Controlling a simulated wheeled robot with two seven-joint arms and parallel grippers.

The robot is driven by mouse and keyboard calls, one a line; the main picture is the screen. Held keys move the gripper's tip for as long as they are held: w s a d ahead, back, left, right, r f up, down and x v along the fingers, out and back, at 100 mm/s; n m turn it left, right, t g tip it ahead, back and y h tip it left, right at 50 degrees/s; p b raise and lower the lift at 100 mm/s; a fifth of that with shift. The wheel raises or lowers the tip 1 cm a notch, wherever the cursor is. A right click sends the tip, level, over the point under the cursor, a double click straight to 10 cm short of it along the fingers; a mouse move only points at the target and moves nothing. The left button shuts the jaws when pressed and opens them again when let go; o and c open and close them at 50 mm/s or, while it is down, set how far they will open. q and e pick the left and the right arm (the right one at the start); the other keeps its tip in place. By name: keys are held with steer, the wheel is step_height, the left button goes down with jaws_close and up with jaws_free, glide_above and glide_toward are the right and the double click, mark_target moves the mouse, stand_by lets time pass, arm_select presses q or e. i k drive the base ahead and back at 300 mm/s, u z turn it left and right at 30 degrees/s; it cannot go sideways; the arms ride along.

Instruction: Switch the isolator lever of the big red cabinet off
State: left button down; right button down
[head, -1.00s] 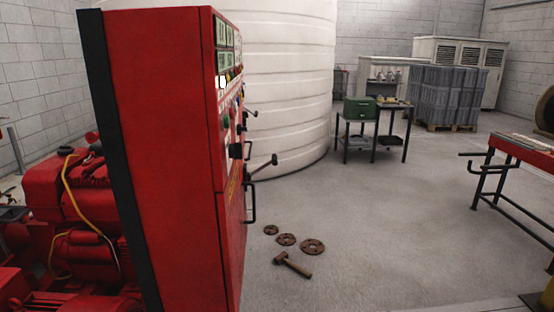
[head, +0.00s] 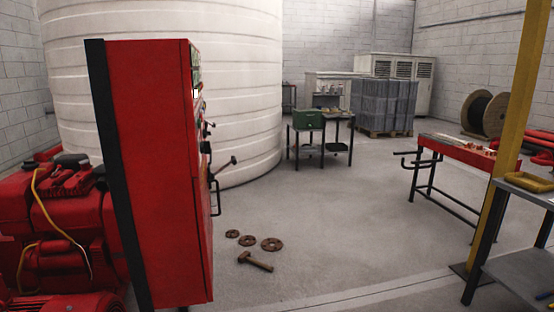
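The big red cabinet (head: 160,175) stands at the left, seen mostly from its side, with a black rear edge. Its front panel (head: 197,120) faces right and shows only as a thin sliver. A lever with a dark knob (head: 225,164) sticks out from the front, slanting up to the right. A black handle (head: 216,196) projects below it, and small dark knobs (head: 208,127) sit above. I cannot tell the lever's marked position from this angle. Neither of my grippers is in view.
Rusty flanges (head: 248,241) and a hammer (head: 256,261) lie on the floor right of the cabinet. A red workbench (head: 458,152), yellow post (head: 513,120) and grey shelf table (head: 525,268) stand at the right. A white tank (head: 240,90) rises behind. The middle floor is open.

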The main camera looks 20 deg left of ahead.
mark_target(233, 161)
steer(key=z, duration=0.05)
steer(key=i, duration=2.6)
steer(key=u, duration=1.8)
steer(key=i, duration=0.7)
steer(key=u, duration=0.65)
